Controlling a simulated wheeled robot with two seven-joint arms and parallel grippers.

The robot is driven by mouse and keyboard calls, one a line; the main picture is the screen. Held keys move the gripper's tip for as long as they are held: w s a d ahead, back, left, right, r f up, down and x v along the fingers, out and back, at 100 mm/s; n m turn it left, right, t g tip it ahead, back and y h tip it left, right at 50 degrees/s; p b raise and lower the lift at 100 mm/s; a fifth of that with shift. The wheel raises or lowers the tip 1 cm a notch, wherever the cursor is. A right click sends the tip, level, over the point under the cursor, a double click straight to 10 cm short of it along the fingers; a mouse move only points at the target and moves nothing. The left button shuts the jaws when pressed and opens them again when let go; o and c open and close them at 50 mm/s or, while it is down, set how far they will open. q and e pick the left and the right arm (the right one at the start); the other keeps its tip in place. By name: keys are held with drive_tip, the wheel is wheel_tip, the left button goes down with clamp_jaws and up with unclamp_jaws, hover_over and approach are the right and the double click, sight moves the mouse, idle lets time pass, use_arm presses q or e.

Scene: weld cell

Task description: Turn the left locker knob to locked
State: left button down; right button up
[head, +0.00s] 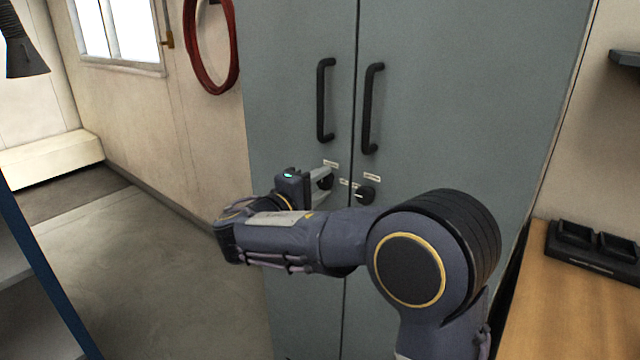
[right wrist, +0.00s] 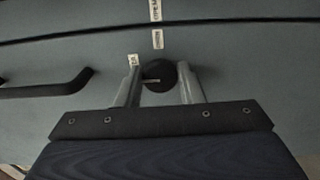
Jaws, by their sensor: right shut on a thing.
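The left locker knob (head: 325,181) is a round black knob on the left door of the grey-green locker (head: 440,110), below its handle. My right gripper (head: 322,178) reaches it from the left, its fingers partly covering the knob. In the right wrist view the knob (right wrist: 158,72) sits between the two grey fingers of my right gripper (right wrist: 160,86), which is shut on it. A pale line on the knob runs left to right in that view. My left gripper is not in view.
Two black handles (head: 326,100) and (head: 371,108) stand out above. A wooden bench (head: 585,290) with a black tray (head: 595,248) is at right. Floor at left is clear.

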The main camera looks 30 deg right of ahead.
drive_tip(key=o, duration=0.9)
drive_tip(key=shift+o, duration=0.2)
drive_tip(key=shift+a, duration=0.1)
drive_tip(key=v, duration=0.7)
drive_tip(key=shift+s+a+b, duration=0.15)
drive_tip(key=shift+a+b, duration=0.1)
drive_tip(key=shift+b, duration=0.1)
